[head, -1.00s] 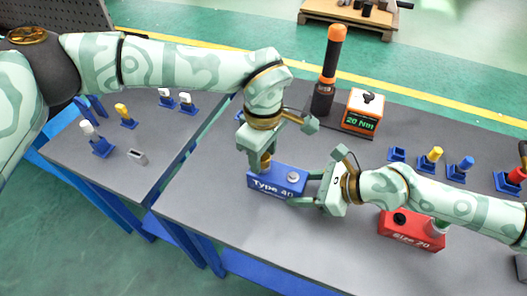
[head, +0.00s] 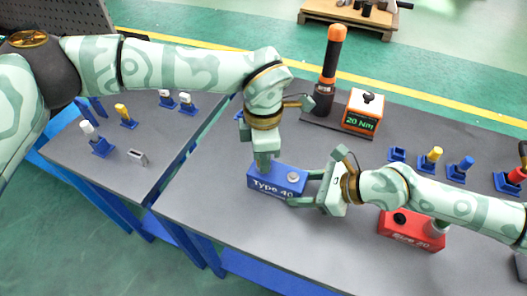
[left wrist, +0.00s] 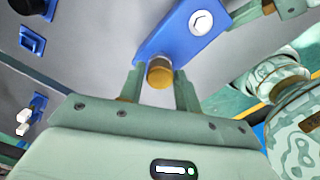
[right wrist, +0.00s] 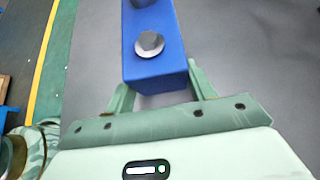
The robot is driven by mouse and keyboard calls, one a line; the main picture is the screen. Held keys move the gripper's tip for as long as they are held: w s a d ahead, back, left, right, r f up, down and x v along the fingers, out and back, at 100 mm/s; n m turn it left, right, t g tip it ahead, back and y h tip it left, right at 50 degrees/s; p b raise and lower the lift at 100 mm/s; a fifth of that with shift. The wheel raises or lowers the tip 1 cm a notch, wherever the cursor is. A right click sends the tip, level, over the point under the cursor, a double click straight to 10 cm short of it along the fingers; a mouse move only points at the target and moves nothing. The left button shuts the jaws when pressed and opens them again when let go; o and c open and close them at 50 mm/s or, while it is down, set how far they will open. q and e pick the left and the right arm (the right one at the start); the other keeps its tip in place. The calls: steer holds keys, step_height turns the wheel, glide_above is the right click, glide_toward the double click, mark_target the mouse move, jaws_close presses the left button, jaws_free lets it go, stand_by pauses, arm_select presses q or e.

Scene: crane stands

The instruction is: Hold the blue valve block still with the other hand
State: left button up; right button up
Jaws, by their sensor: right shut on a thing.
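The blue valve block (head: 262,187), marked "Type 40", lies on the grey bench. It has a round silver port on top. My right gripper (head: 306,188) is shut on its right end; in the right wrist view the fingers flank the block (right wrist: 155,62). My left gripper (head: 265,168) is above the block's left part, pointing down. In the left wrist view its fingers stand apart on either side of a brass cylinder (left wrist: 160,72) at the block's end, with slim gaps. The head view hides this cylinder behind the left gripper.
A red "Size 20" block (head: 411,232) is right of my right gripper. An orange-topped tool (head: 330,68) and a "20 Nm" box (head: 362,112) stand behind. Blue holders (head: 460,167) line the right. A side table (head: 75,150) holds small parts. The bench front is clear.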

arm_select(q)
jaws_close()
steer(key=m, duration=0.5)
steer(key=shift+m, duration=0.8)
steer(key=m, duration=0.3)
steer(key=shift+m, duration=0.4)
steer(key=m, duration=0.4)
steer(key=shift+m, duration=0.6)
